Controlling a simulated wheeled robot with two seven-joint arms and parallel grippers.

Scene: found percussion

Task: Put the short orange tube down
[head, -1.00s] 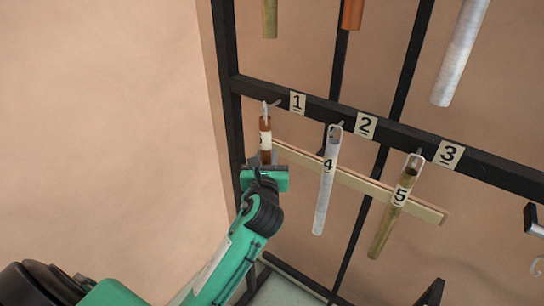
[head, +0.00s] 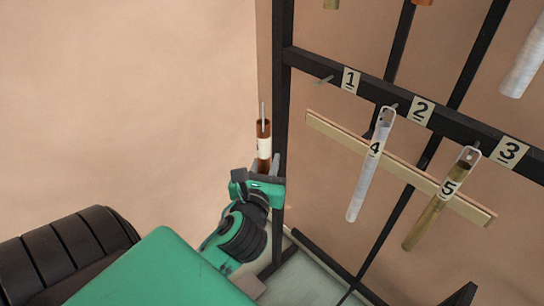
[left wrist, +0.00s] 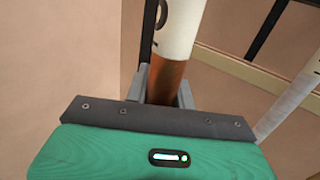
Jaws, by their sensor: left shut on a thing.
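The short orange tube (head: 264,132) is upright in my left gripper (head: 266,168), with a cream label and a thin loop at its top. The label's mark is only partly visible there. The hook beside tag 1 (head: 350,80) is bare. My right gripper is in neither view.
The black rack (head: 283,130) fills the right side. A silver tube marked 4 (head: 367,180) and a brass tube marked 5 (head: 432,222) hang from its bar, in front of a wooden strip (head: 330,127). The space left of the rack is open before a plain wall.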

